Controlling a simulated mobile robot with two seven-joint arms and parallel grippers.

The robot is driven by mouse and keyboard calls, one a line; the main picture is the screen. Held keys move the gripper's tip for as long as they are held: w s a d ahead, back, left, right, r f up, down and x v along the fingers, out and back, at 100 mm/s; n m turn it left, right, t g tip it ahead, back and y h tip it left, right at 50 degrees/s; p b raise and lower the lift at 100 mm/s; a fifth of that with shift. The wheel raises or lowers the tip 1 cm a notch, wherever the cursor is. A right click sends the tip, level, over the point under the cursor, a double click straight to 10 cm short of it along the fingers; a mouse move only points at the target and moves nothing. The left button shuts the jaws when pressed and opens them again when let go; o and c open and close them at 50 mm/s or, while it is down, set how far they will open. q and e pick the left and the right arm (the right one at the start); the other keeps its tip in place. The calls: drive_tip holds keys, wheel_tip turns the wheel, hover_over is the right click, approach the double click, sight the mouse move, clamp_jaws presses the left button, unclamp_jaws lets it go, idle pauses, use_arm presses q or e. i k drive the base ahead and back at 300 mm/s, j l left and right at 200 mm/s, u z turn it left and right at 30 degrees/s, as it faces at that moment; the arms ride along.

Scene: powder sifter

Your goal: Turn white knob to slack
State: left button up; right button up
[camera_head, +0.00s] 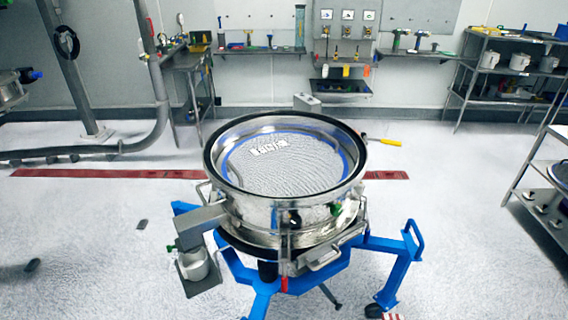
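The round steel powder sifter (262,213) stands upright in the middle of the view on a blue wheeled frame (385,246). Its open top shows a mesh screen (300,165) with a blue ring and a small white patterned patch. Clamps and handles sit around its sides. A small dark and pale fitting (291,217) is on the front wall; it is too small to tell whether it is the white knob. I cannot make out a white knob for certain elsewhere on the sifter. Neither of my grippers is in view.
A side spout (201,222) juts left above a pale container (195,264). A yellow-handled tool (382,141) shows behind the sifter. Shelving (504,70) stands at right, and benches with tools line the back wall. The pale floor is mostly clear around the frame.

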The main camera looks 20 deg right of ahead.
sight(360, 189)
drive_tip(key=z, duration=1.3)
